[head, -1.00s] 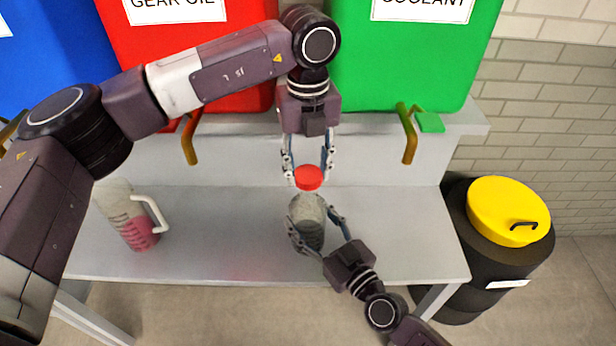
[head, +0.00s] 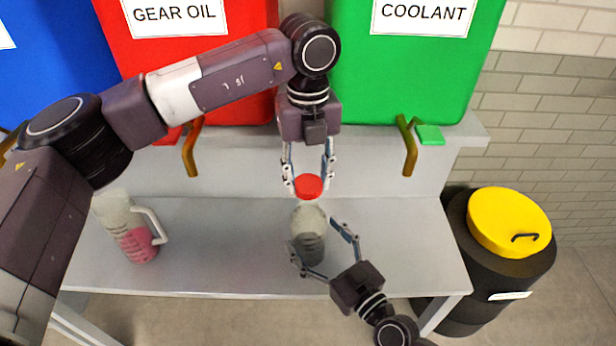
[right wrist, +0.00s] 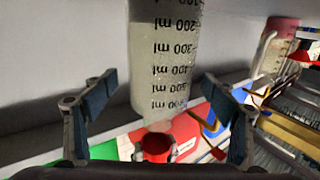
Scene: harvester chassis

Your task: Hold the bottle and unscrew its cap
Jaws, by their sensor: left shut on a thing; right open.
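The clear bottle (head: 308,243), with grey contents, stands upright on the bench. Its red cap (head: 308,187) is at its top, with a pale neck between cap and body. I cannot tell whether the cap is still threaded on. My left gripper (head: 308,184) points down, its fingers shut on the cap. My right gripper (head: 314,236) is open, its fingers on either side of the bottle, apart from it. The right wrist view shows the bottle inverted (right wrist: 165,60) between the open fingers, with volume marks, and the red cap (right wrist: 157,147) below.
A jug with pink liquid (head: 140,246) stands at the left of the grey bench (head: 240,260). Red (head: 240,70) and green (head: 415,80) tanks with brass spouts stand behind. A black bin with yellow lid (head: 505,220) is at the right. Bench beside the bottle is clear.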

